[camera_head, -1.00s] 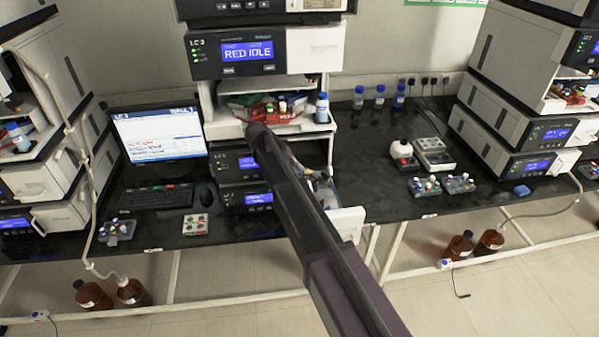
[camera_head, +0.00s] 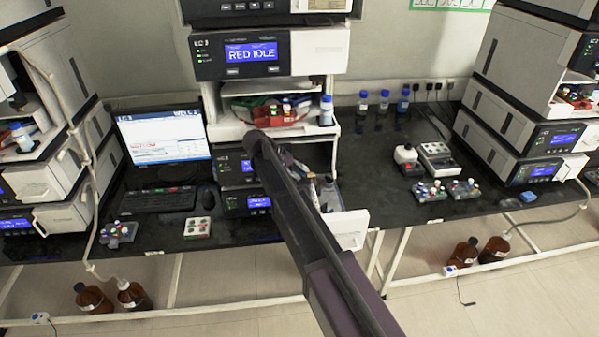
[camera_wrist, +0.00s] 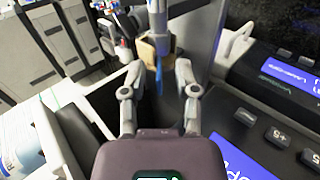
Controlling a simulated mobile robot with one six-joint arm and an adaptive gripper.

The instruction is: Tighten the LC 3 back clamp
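The LC 3 stack (camera_head: 241,55) stands in the middle of the head view, with its display reading RED IDLE. Low in the stack, a white-fronted compartment (camera_head: 349,229) stands open on the right; my arm covers part of it. In the wrist view, my gripper (camera_wrist: 159,74) is open, with its two fingers apart. Beyond and between the fingers show an upright grey column-like rod (camera_wrist: 157,22), a tan block (camera_wrist: 147,49) beside it and a thin blue piece (camera_wrist: 160,76). I cannot tell which part is the back clamp; no grip on anything shows.
In the wrist view, a panel with a blue display and keys (camera_wrist: 244,117) is close on the right. In the head view, a monitor (camera_head: 163,137) and keyboard (camera_head: 157,201) are left of the stack. Vial racks (camera_head: 430,191) stand to the right on the black bench (camera_head: 376,180).

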